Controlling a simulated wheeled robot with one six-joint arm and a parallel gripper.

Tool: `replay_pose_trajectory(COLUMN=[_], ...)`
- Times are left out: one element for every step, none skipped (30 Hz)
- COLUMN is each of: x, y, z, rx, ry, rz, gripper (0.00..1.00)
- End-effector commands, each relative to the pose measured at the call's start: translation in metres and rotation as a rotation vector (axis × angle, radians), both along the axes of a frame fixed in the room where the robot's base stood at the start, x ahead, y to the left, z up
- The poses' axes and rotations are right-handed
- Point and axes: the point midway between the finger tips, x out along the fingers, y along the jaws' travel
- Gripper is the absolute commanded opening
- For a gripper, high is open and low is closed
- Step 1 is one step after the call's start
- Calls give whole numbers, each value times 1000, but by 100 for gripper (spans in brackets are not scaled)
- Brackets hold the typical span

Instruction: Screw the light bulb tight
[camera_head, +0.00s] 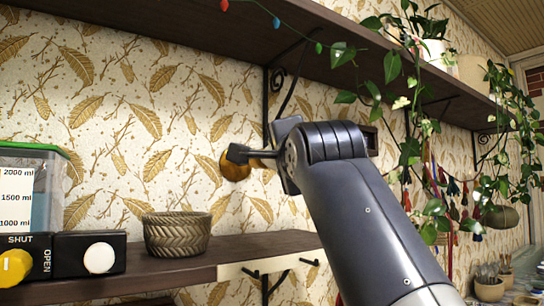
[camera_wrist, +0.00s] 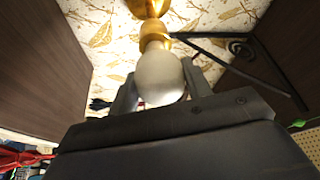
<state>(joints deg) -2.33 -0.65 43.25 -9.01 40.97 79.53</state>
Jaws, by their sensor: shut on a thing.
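The white light bulb (camera_wrist: 160,78) sits between the two fingers of my gripper (camera_wrist: 162,92) in the wrist view, which is shut on it. The bulb's neck meets a brass lamp socket (camera_wrist: 153,32) fixed to the wall. In the head view, the round brass wall mount (camera_head: 234,168) shows behind my gripper (camera_head: 240,154), which reaches it from the right. The bulb is hidden there by the gripper and my arm. Whether the bulb's thread is fully seated cannot be seen.
A dark upper shelf (camera_head: 230,30) with a black bracket (camera_head: 283,85) runs above. A lower shelf (camera_head: 180,270) holds a woven bowl (camera_head: 177,234), a control box (camera_head: 90,255) and a measuring tank (camera_head: 40,190). Trailing plants (camera_head: 410,110) hang right of my arm.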

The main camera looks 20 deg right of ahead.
Motion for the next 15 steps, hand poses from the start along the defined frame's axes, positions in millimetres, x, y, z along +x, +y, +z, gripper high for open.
replay_pose_trajectory(x=[1,1,1,0,0,1,1,1,1,1,1,1,1,1,1], y=[1,1,1,1,0,0,0,0,0,0,0,0,0,0,0], z=[0,1,1,1,1,1,1,1,1,1,1,1,1,1,1], rx=[43,70,107,135,162,198,224,252,288,316,344,379,406,432,468], ry=[14,22,34,43,52,63,73,81,93,100,111,122,129,139,151], rz=[1,1,1,1,1,1,1,1,1,2,1,1,1,0,1], gripper=[24,24,24,24,24,24,24,24,24,24,24,24,24,24,24])
